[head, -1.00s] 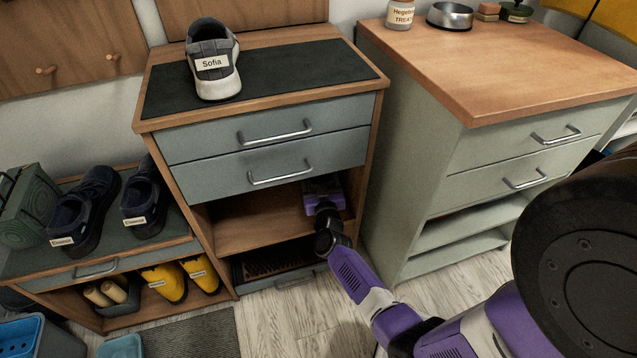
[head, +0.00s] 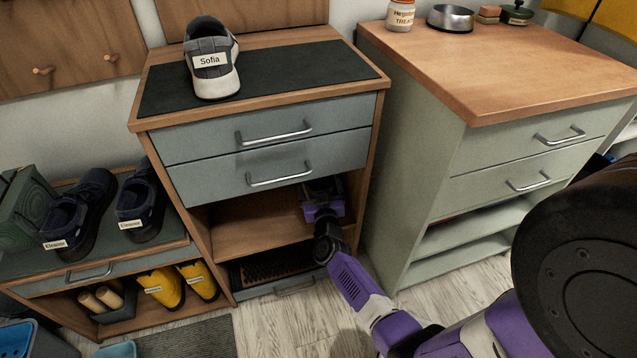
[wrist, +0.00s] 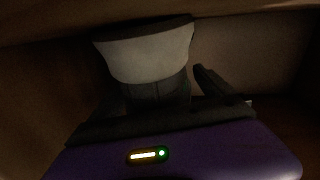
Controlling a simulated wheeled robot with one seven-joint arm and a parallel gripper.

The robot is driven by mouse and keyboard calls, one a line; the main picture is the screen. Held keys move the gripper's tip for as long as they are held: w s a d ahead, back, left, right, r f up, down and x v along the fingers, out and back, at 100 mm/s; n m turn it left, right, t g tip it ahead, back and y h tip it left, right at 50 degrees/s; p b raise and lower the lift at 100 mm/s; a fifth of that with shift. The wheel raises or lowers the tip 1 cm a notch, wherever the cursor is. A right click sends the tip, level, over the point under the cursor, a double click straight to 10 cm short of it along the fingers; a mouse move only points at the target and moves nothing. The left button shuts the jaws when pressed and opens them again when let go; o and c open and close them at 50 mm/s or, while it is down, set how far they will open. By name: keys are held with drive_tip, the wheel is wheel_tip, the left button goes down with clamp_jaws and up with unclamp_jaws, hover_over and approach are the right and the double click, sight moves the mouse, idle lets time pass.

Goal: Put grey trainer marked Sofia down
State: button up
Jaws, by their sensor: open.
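One grey trainer (head: 211,62) with a white sole and a "Sofia" label stands upright on the dark mat on top of the middle cabinet. My gripper (head: 322,196) is inside the cabinet's open upper shelf (head: 240,232), at its right side; its fingertips are hidden in the head view. In the wrist view a second shoe (wrist: 150,55), with a pale sole end and dark grey upper, is right in front of my open gripper (wrist: 160,100). No label shows on it. The view is dark, and I cannot tell whether a finger touches it.
Drawers with bar handles (head: 280,173) sit just above the shelf opening. A boot tray (head: 265,267) lies in the lower bay. A low bench on the left holds dark shoes (head: 78,212) and yellow boots (head: 160,287). A green cabinet (head: 415,170) stands close on the right.

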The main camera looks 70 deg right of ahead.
drive_tip(key=p+v, duration=0.4)
drive_tip(key=v, duration=0.6)
drive_tip(key=shift+s+a+r, duration=0.1)
drive_tip(key=shift+s+a, duration=0.15)
drive_tip(key=shift+p+v, duration=0.3)
drive_tip(key=shift+v, duration=0.45)
drive_tip(key=s+a+r+n+t+y, duration=0.2)
drive_tip(key=a, duration=0.5)
drive_tip(key=s+a+r+n+t+y, duration=0.1)
drive_tip(key=s+a+r+t+y, duration=0.15)
drive_tip(key=a, duration=0.45)
drive_tip(key=s+a+r+n+t+y, duration=0.1)
drive_tip(key=a+r+n+y, duration=0.15)
drive_tip(key=a, duration=0.45)
drive_tip(key=s+a+r+n+y, duration=0.5)
drive_tip(key=s+a+r+y, duration=0.3)
drive_tip(key=r, duration=0.7)
drive_tip(key=s+a, duration=0.2)
drive_tip(key=a, duration=0.2)
drive_tip(key=shift+s+a, duration=0.3)
drive_tip(key=shift+s, duration=0.05)
